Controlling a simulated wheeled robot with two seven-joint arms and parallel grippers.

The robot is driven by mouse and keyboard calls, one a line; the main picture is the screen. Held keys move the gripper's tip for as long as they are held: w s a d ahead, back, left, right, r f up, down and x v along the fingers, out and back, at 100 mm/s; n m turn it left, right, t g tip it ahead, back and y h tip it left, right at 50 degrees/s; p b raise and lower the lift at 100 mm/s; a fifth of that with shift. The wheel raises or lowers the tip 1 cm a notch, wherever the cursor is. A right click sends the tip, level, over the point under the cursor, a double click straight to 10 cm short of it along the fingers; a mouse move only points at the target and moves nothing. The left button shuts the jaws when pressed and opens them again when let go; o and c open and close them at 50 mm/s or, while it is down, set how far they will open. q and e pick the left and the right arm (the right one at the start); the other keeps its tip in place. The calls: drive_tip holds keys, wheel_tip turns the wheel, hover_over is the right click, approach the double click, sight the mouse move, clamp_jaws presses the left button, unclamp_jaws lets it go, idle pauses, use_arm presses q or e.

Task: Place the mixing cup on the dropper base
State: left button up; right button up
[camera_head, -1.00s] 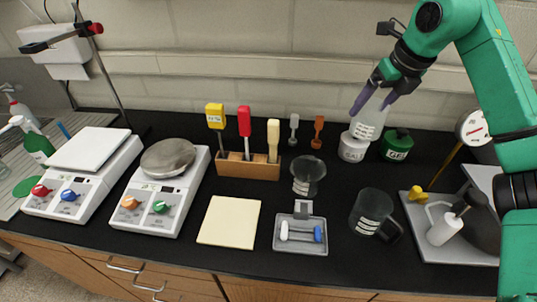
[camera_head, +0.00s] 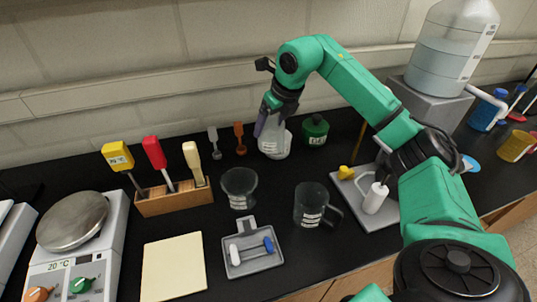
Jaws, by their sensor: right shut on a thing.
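My right gripper (camera_head: 262,124), with purple fingers, reaches down at the back of the bench and is shut on a pale translucent vessel, which I take as the mixing cup (camera_head: 279,131). The fingers hide its left side. A short white labelled jar (camera_head: 270,149), possibly the dropper base, is directly below and in front of it. The two overlap in the picture, so I cannot tell whether they touch. My left gripper is out of view.
A green jar (camera_head: 315,130) stands close on the right. A clear dark beaker (camera_head: 239,188) and a handled jug (camera_head: 311,204) stand in front. A wooden tool rack (camera_head: 174,199) is left. A grey tray (camera_head: 252,261) and a pale pad (camera_head: 173,266) lie nearer.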

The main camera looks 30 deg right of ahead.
wheel_tip(320, 180, down, 11)
drive_tip(key=p, duration=0.2)
drive_tip(key=shift+s+p, duration=0.1)
drive_tip(key=shift+p, duration=0.3)
drive_tip(key=shift+f, duration=0.2)
drive_tip(key=o, duration=1)
drive_tip(key=shift+c, duration=0.2)
drive_tip(key=shift+o, duration=0.6)
